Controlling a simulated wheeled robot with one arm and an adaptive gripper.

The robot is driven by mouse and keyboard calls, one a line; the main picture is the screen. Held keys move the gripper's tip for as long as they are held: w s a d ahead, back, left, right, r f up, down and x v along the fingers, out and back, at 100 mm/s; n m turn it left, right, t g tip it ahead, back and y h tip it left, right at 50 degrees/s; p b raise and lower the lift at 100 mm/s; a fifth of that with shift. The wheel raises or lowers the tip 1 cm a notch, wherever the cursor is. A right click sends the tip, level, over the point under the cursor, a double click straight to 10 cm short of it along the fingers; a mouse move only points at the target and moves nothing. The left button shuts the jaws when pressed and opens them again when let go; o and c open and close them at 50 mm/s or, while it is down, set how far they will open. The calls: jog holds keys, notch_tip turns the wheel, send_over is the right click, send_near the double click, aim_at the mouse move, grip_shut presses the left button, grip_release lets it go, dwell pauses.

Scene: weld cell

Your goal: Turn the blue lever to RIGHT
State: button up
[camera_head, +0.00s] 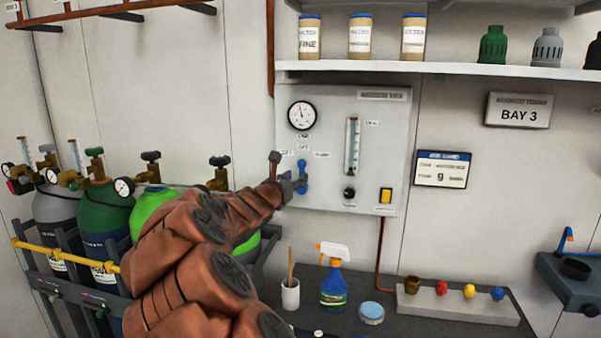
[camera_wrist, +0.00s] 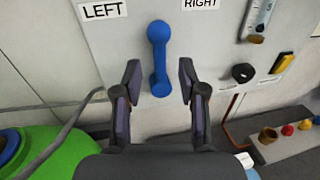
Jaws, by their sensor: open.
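The blue lever (camera_wrist: 158,50) stands upright on the pale grey panel (camera_head: 383,130), its round knob up between the LEFT label (camera_wrist: 101,10) and the RIGHT label (camera_wrist: 201,3). In the head view the lever (camera_head: 302,176) shows just right of my gripper (camera_head: 291,186). In the wrist view my gripper (camera_wrist: 160,78) is open, one finger on each side of the lever's lower end, with gaps on both sides. I cannot tell how far the fingertips are from the panel. My arm hides part of the panel's lower left in the head view.
A black knob (camera_head: 349,193) and a yellow switch (camera_head: 385,196) are on the panel right of the lever. Gas cylinders (camera_head: 101,215) stand at left. A spray bottle (camera_head: 333,285) and a cup (camera_head: 290,295) stand on the bench below. A shelf (camera_head: 450,70) runs above.

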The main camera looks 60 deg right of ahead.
aim_at(301, 173)
jog(key=d, duration=0.3)
jog(key=shift+w+r+p, duration=0.15)
jog(key=shift+w+p, duration=0.1)
jog(key=shift+p, duration=0.15)
jog(key=shift+w+d, duration=0.1)
jog(key=shift+d, duration=0.45)
grip_shut()
